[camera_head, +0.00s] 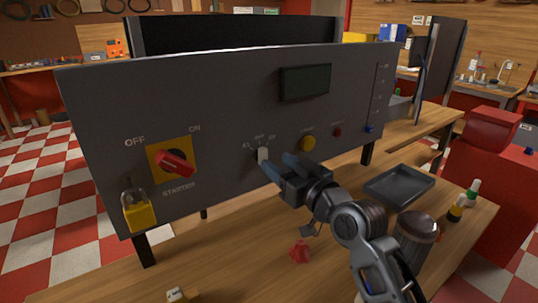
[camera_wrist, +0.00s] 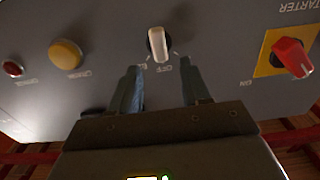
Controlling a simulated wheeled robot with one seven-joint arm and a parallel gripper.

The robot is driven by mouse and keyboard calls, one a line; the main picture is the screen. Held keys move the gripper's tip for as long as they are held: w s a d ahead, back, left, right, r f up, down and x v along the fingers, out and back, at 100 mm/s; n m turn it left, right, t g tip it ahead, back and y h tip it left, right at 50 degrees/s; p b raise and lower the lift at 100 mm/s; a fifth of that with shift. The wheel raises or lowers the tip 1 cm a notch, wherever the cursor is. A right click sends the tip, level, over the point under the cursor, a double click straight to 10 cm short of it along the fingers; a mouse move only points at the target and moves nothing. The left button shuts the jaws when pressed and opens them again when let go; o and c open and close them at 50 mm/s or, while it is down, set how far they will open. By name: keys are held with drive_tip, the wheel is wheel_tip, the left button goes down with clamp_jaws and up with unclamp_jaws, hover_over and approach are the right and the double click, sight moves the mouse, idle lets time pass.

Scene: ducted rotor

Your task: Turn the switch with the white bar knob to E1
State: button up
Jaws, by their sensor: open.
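The switch with the white bar knob (camera_head: 263,155) is on the grey panel (camera_head: 225,110), with E1 on its left, OFF above and a third label on its right in the head view. The knob (camera_wrist: 158,44) stands near upright, its bar seeming to line up with OFF. In the wrist view the panel is upside down. My gripper (camera_head: 278,164) is open, its fingers pointing at the panel just beside the knob. In the wrist view my fingertips (camera_wrist: 160,72) lie either side of the knob's line, with the knob just beyond them. Contact cannot be told.
A red starter switch (camera_head: 175,162) on a yellow plate and a yellow padlock (camera_head: 138,211) are left of the knob. A yellow button (camera_head: 308,143) and a small red button (camera_head: 337,132) are right. A grey tray (camera_head: 399,187) and a red piece (camera_head: 300,252) lie on the bench.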

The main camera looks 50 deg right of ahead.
sight(265, 154)
drive_tip(key=shift+p+x, duration=0.35)
drive_tip(key=shift+x, duration=2)
clamp_jaws()
